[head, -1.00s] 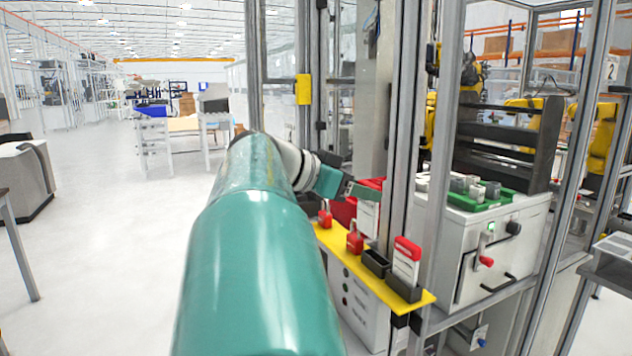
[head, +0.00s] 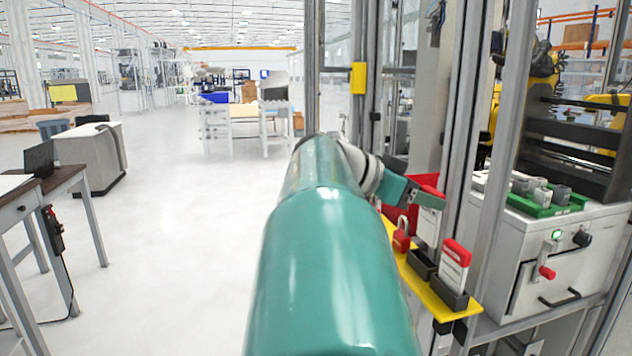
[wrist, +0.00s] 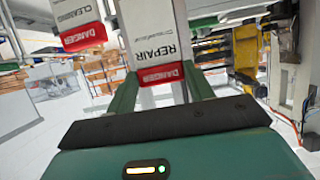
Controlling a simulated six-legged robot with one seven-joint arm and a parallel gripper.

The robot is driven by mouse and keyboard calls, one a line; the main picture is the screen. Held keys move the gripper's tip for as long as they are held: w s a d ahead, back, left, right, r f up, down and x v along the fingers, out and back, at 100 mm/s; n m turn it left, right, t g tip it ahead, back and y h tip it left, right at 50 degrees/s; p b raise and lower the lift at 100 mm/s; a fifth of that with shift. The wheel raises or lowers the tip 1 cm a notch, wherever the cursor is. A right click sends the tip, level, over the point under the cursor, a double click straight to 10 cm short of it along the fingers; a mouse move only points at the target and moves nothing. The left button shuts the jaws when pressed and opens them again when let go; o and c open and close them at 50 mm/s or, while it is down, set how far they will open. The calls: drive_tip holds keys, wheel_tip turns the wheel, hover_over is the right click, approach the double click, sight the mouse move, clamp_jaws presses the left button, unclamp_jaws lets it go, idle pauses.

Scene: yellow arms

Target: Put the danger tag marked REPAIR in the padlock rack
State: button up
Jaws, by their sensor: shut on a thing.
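My gripper (head: 425,197) is shut on the REPAIR danger tag (head: 431,224), a white card with a red DANGER band. The wrist view shows the tag (wrist: 150,38) between the two fingers, its lettering legible. I hold it above a yellow shelf (head: 408,272), near an empty black holder (head: 421,265); any contact is unclear. A second tag (head: 455,266), white with a red top, stands in the front black holder (head: 450,297). A tag marked CLEANING (wrist: 75,16) shows in the wrist view. A red padlock (head: 401,240) is on the shelf. No part is clearly labelled as the padlock rack.
Metal frame posts (head: 462,130) rise close to the right of my gripper. A light grey cabinet (head: 535,250) with a green tray (head: 545,207) stands behind them. A desk (head: 40,205) is at the left. The floor (head: 190,220) between is clear.

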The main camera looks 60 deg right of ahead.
sight(426, 226)
drive_tip(key=shift+s+d+f, duration=0.1)
drive_tip(key=shift+f, duration=2.8)
drive_tip(key=o, duration=1)
drive_tip(key=shift+o, duration=0.2)
drive_tip(key=v, duration=1.3)
drive_tip(key=shift+w+a+r, duration=0.2)
drive_tip(key=shift+a, duration=0.1)
